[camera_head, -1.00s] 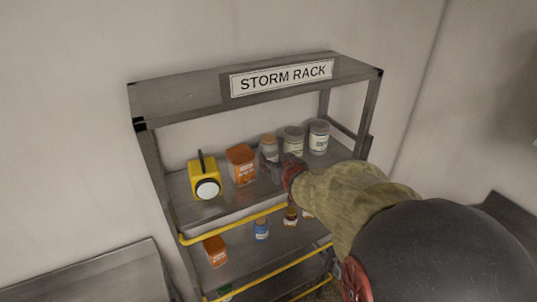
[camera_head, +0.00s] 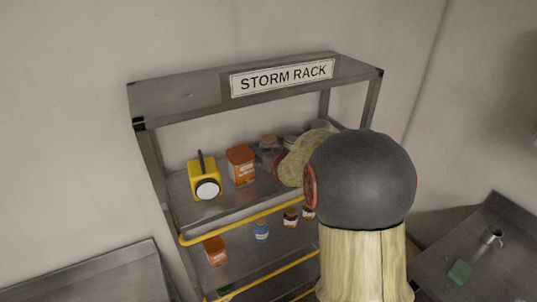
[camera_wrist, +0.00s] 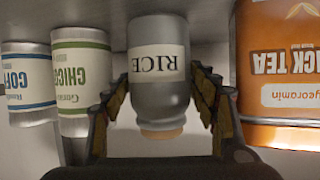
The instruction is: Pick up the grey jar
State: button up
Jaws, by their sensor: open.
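The grey jar (camera_wrist: 160,95) has a RICE label and a cork-coloured lid. It appears upside down in the wrist view. In the head view, its top (camera_head: 268,141) shows on the upper shelf, with its lower part largely hidden by my gripper. My gripper (camera_wrist: 158,84) is open, with one finger on each side of the jar. I cannot tell whether either finger touches it. The jar stands on the shelf.
An orange BLACK TEA tin (camera_wrist: 280,70) stands close on one side of the jar. Green-labelled CHICORY (camera_wrist: 82,85) and blue-labelled coffee (camera_wrist: 28,85) containers stand on the other side.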

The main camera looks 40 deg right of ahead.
jog(key=shift+c, duration=1.1)
jog(key=c, duration=1.1)
jog(key=shift+w+r, duration=0.1)
jog(key=shift+c, duration=0.6)
